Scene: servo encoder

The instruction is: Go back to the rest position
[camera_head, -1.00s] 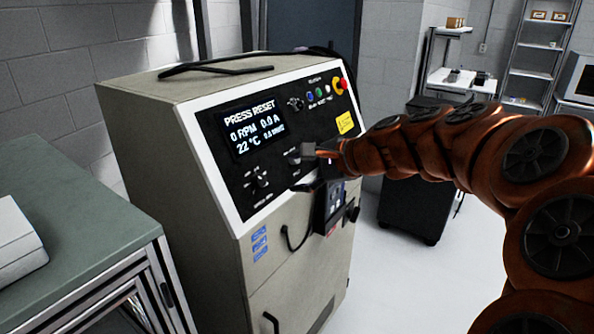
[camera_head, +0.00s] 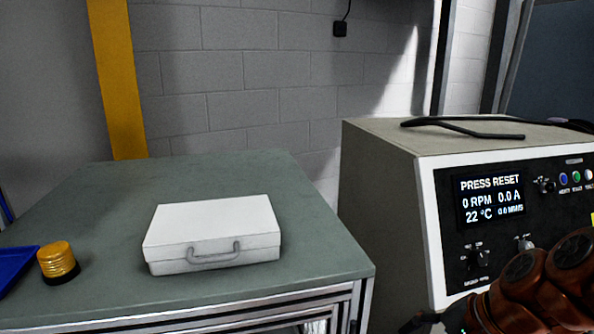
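My orange arm (camera_head: 535,295) crosses the lower right corner, in front of the machine's control panel. A small dark part at its left end, at the bottom edge, looks like part of my gripper (camera_head: 422,321). It is cut off and its fingers are not clear, so I cannot tell whether it is open or shut. The control cabinet (camera_head: 385,190) stands at the right. Its display (camera_head: 490,200) reads PRESS RESET, 0 RPM, 0.0 A and 22 °C. My arm hides the lower part of the panel.
A green-topped workbench (camera_head: 120,200) fills the left and middle. On it are a white case (camera_head: 212,235) with a handle, an orange-yellow cylinder (camera_head: 58,262) and a blue tray (camera_head: 15,265). A black cable (camera_head: 465,128) lies on the cabinet. A yellow post (camera_head: 116,80) stands behind the bench.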

